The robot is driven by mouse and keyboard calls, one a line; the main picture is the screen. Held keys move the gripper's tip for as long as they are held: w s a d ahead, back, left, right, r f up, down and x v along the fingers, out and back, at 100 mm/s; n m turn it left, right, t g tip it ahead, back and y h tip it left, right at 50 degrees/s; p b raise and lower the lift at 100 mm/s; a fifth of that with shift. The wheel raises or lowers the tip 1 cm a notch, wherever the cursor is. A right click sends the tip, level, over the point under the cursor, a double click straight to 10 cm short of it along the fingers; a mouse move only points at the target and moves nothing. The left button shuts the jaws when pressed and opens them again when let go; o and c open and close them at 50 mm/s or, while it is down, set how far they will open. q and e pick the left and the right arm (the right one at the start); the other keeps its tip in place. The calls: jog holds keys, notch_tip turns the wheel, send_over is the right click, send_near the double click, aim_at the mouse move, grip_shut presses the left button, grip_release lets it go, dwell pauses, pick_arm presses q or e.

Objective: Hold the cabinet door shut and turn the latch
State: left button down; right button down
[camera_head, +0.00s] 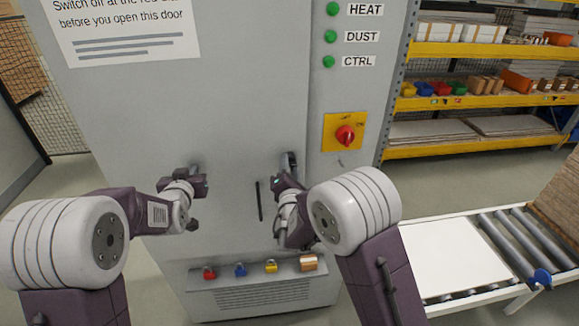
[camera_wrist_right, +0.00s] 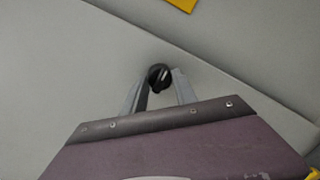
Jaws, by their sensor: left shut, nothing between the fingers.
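The grey cabinet door (camera_head: 130,120) fills the middle of the head view and looks shut. My left gripper (camera_head: 196,169) is shut and empty, its tips at the door's face; I cannot tell whether they touch. The dark latch knob (camera_wrist_right: 159,77) shows in the right wrist view, between the fingertips of my right gripper (camera_wrist_right: 161,82). In the head view my right gripper (camera_head: 289,160) is at the door's right side and mostly hides the latch. I cannot tell whether its fingers press on the knob. A dark vertical handle (camera_head: 259,200) is between the grippers.
A red switch on a yellow plate (camera_head: 345,135) is right of the latch, below green lamps (camera_head: 330,36). A ledge with small coloured padlocks (camera_head: 240,269) is below the grippers. A roller conveyor (camera_head: 510,245) and shelving (camera_head: 480,98) are at the right.

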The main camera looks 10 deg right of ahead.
pick_arm(q)
jog(key=shift+w+r, duration=0.1)
jog(key=shift+r, duration=0.25)
pick_arm(e)
jog(key=shift+r+n, duration=0.15)
jog(key=shift+n, duration=0.15)
jog(key=shift+d+n+t+y, duration=0.1)
jog(key=shift+n+t+y, duration=0.3)
jog(key=shift+n, duration=4.15)
jog(key=shift+d+n+t+y, duration=0.1)
jog(key=shift+n+t+y, duration=0.3)
jog(key=shift+n, duration=4.15)
jog(key=c, duration=1.1)
grip_release()
jog(key=shift+c, duration=0.2)
jog(key=shift+o, duration=0.9)
jog(key=shift+n, duration=0.3)
